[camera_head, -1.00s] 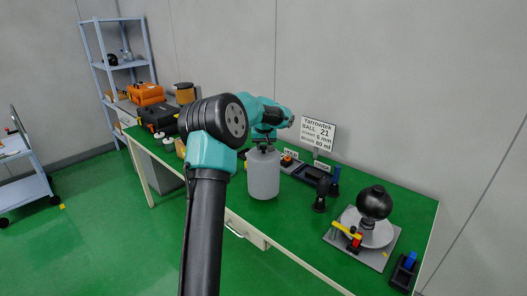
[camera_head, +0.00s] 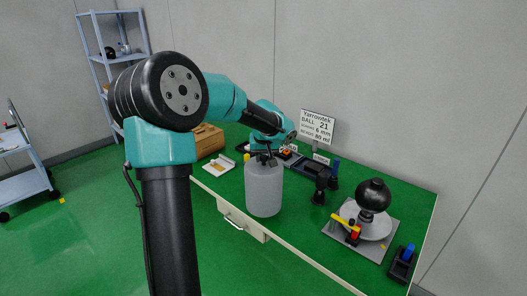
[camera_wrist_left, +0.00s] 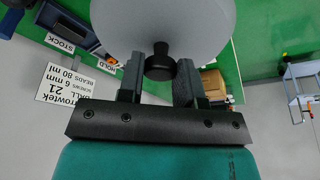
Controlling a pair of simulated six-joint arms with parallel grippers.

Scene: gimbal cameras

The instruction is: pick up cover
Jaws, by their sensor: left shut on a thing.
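The cover (camera_head: 263,190) is a tall light grey cylinder with a small black knob on top. It hangs upright from my left gripper (camera_head: 265,157) over the front edge of the green table. In the left wrist view, the pale cover (camera_wrist_left: 165,22) fills the top middle. Its black knob (camera_wrist_left: 160,66) sits between the two fingers of my left gripper (camera_wrist_left: 158,82), which is shut on it. The underside of the cover is hidden. My right gripper is not in view.
A grey plate (camera_head: 334,232) carries a white dish (camera_head: 378,226), a black ball (camera_head: 374,195) and a yellow-and-red valve (camera_head: 350,230). A black stand (camera_head: 320,185) is right of the cover. A sign (camera_head: 317,127) stands behind. A wooden box (camera_head: 208,142) is at left.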

